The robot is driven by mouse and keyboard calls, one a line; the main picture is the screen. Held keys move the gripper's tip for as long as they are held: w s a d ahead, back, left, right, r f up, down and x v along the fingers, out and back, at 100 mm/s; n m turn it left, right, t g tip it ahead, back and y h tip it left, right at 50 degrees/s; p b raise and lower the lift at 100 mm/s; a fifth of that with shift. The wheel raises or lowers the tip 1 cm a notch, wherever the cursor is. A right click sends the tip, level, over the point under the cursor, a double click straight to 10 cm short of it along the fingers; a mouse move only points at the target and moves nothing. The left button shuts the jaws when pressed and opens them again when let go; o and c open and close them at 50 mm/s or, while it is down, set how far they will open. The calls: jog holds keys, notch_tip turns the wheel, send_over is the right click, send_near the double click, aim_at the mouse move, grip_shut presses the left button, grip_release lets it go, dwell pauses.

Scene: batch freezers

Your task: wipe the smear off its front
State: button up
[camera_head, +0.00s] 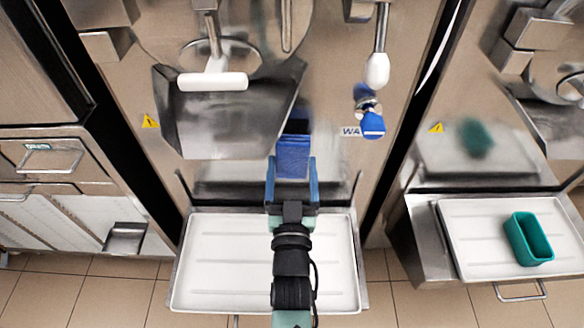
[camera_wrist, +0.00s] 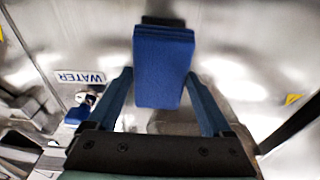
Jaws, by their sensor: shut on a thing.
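My gripper (camera_head: 292,162) is shut on a blue pad (camera_head: 293,150), which sticks out past the fingertips toward the steel front of the middle freezer (camera_head: 335,100). In the wrist view the blue pad (camera_wrist: 163,65) sits between the two blue fingers of my gripper (camera_wrist: 160,78), its far end close to the steel front (camera_wrist: 235,45). I cannot tell whether the pad touches the steel. No smear can be told apart from the reflections and dark patches; the pad and gripper hide part of the front.
A steel chute (camera_head: 225,115) and a white-handled lever (camera_head: 212,82) are above left of the pad. A blue water tap (camera_head: 373,122) is to the right. A white tray (camera_head: 215,265) lies below my arm. A teal tub (camera_head: 528,238) stands on the right tray (camera_head: 475,245).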

aim_at(308, 164)
jog(key=shift+w+b, duration=0.5)
jog(key=shift+w, duration=0.5)
jog(key=shift+d+r+p, duration=0.15)
jog(key=shift+d+p, duration=0.3)
jog(key=shift+p, duration=0.05)
jog(key=d+p, duration=0.2)
jog(key=shift+d+r+p, duration=0.1)
jog(key=shift+p, duration=0.3)
jog(key=shift+d+f+p, duration=0.25)
jog(key=shift+d+p, duration=0.2)
jog(key=shift+p, duration=0.05)
